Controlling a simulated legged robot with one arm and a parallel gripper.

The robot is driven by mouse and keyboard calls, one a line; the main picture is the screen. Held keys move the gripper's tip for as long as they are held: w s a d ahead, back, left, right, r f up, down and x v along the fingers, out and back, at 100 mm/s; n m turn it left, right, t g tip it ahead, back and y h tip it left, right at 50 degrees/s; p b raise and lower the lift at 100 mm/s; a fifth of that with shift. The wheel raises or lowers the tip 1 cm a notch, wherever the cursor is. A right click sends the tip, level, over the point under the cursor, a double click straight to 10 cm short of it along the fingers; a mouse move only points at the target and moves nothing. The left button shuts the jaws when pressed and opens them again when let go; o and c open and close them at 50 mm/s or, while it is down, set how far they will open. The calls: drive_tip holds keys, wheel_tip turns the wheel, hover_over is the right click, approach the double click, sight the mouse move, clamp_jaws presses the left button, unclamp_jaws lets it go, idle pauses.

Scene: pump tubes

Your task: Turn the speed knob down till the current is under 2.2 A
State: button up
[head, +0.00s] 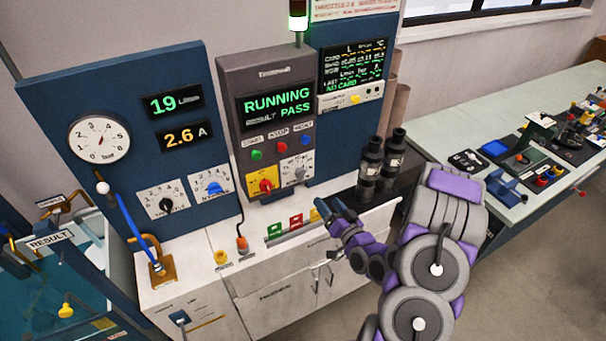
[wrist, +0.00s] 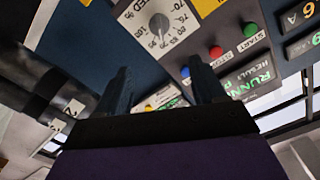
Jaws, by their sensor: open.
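The speed knob (head: 299,173) is a grey knob on a white numbered dial, low on the right of the grey control box. In the wrist view the speed knob (wrist: 158,25) is at the top centre, beyond my fingertips and apart from them. Its exact setting is too small to read surely. The current display (head: 183,136) on the blue panel reads 2.6 A. My gripper (head: 331,207) is in front of the console, below and right of the knob. In the wrist view its two fingers (wrist: 162,78) stand apart with nothing between them.
A red knob on a yellow plate (head: 264,184) sits left of the speed knob. Green, red and blue buttons (head: 281,147) sit above it, under a screen (head: 275,106) reading RUNNING, PASS. Black cylinders (head: 370,162) stand at right. Small coloured cards (head: 296,220) are on the ledge.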

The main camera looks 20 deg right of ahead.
sight(306, 174)
drive_tip(key=w+b, duration=0.3)
drive_tip(key=w, duration=0.2)
drive_tip(key=w+b, duration=0.3)
drive_tip(key=w, duration=0.3)
drive_tip(key=w+b, duration=0.3)
drive_tip(key=w, duration=0.2)
drive_tip(key=shift+w+a, duration=0.25)
drive_tip(key=c, duration=1)
